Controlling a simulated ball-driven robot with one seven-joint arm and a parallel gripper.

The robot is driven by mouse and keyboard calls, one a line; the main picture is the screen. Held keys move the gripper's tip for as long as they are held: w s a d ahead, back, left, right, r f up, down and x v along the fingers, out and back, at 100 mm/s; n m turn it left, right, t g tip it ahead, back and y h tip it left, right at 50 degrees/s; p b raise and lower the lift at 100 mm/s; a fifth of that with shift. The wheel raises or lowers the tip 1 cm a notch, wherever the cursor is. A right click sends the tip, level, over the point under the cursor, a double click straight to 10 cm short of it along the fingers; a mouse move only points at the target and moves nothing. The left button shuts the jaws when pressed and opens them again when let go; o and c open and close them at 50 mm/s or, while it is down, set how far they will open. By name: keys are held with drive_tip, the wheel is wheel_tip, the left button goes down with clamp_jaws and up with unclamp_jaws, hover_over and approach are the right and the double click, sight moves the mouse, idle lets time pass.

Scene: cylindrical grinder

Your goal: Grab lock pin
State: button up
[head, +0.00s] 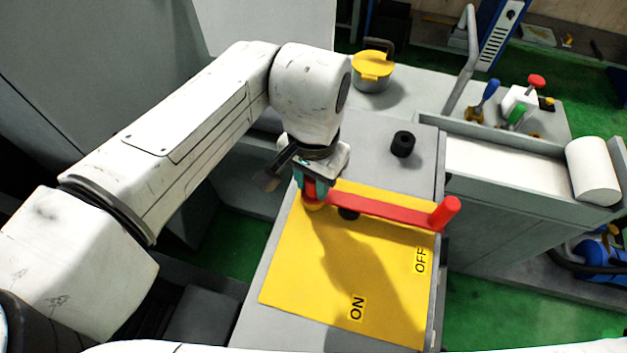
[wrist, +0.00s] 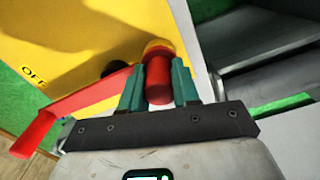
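A red cylindrical pin (wrist: 159,80) with an orange-yellow collar stands at one end of the red lever (head: 380,208), on the yellow panel (head: 335,270). I take it as the lock pin. My gripper (head: 314,188) is at this pin and hides most of it in the head view. In the wrist view, the two teal fingers of my gripper (wrist: 160,72) stand on either side of the pin, very close to it. I cannot tell whether they press on it. The lever's upright red handle (head: 445,212) is at its far end, near the OFF label.
A dark round spot (head: 348,213) is beside the lever on the panel. A black knob (head: 403,144) stands on the grey top behind. A yellow-lidded pot (head: 372,68), a bent grey bar (head: 464,60) and a white roll (head: 593,171) stand farther back and right.

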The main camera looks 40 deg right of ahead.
clamp_jaws()
drive_tip(key=shift+r, duration=0.1)
